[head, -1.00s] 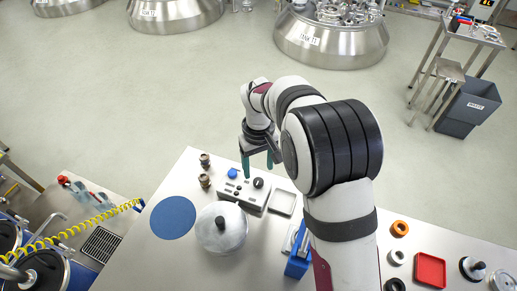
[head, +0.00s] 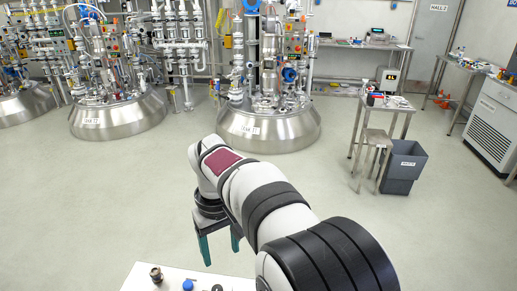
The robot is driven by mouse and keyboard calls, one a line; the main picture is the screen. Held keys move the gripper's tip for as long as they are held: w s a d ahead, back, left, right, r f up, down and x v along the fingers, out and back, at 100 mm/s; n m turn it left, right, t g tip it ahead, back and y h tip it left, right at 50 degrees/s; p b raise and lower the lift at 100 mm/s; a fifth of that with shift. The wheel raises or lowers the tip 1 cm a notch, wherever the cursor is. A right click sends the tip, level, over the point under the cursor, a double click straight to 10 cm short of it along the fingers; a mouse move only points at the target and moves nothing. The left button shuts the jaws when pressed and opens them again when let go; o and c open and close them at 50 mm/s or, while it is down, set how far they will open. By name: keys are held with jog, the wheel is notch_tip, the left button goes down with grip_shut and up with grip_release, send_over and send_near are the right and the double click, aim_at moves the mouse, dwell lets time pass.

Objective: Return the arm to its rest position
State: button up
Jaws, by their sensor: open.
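My gripper (head: 221,247) hangs from the end of my arm in the lower middle of the head view, its two teal fingers pointing down. The fingers are apart, with nothing seen between them. It is near the far edge of the white work table (head: 139,280), only the far part of which shows at the bottom. My arm reaches up from the lower right and hides part of the table.
A brown-grey fitting (head: 156,275) and a blue knob (head: 187,285) stand on the table below the gripper. Beyond lie open floor, steel tanks (head: 268,127), a small side table (head: 391,105), a stool (head: 376,142) and a grey waste bin (head: 404,167).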

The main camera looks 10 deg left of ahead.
jog(key=s+d+r+m+y, duration=0.1)
jog(key=s+d+r+m, duration=0.2)
jog(key=s+d+m, duration=0.95)
jog(key=s+d+f+m, duration=0.1)
jog(key=s+d+f, duration=0.2)
jog(key=s+d, duration=0.4)
jog(key=s, duration=0.3)
jog(key=shift+s+d+y, duration=0.15)
jog(key=shift+s+y, duration=0.15)
jog(key=shift+s, duration=0.1)
